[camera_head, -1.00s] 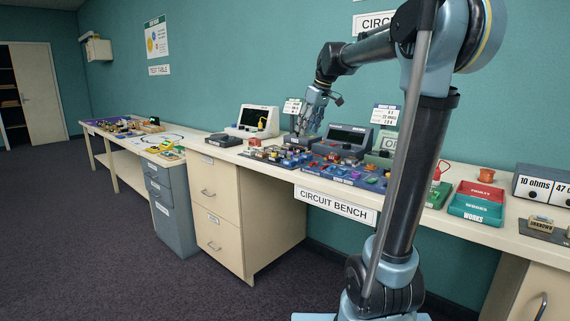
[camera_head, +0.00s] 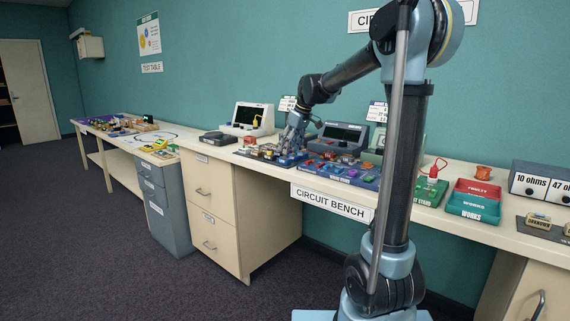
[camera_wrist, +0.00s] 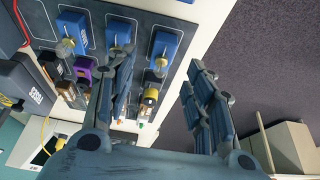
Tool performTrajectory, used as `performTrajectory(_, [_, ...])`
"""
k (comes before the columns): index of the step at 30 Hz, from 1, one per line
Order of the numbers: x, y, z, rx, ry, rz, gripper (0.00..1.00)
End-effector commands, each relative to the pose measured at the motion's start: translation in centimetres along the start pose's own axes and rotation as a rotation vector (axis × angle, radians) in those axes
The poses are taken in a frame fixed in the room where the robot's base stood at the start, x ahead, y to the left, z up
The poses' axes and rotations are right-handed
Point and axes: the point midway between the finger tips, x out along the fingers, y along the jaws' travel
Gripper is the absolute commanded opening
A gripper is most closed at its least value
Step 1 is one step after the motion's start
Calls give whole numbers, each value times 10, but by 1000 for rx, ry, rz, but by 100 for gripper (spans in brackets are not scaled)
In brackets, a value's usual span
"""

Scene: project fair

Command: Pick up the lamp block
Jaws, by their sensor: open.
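My gripper (camera_head: 291,148) is low over the crowded left part of the circuit bench (camera_head: 455,224) in the head view. In the wrist view my gripper (camera_wrist: 162,62) is open, with its two dark blue fingers apart. A blue block with a pale yellowish knob (camera_wrist: 166,42) lies near the fingertips. A small block with a yellow and dark top (camera_wrist: 150,97) shows between the fingers, close to the left one. I cannot tell for sure which block is the lamp block. The left finger hides part of the row.
More blue blocks (camera_wrist: 72,28) and a purple block (camera_wrist: 83,67) sit close by on the dark board (camera_wrist: 190,25). The bench edge and open floor (camera_wrist: 250,50) lie right of the fingers. A grey meter (camera_head: 342,137) stands behind.

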Motion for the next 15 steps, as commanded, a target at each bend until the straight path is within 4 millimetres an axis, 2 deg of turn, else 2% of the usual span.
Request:
performTrajectory(5, [10, 0, 0, 0, 0, 0, 48])
performTrajectory(15, [51, -2, 0, 0, 0, 0, 48])
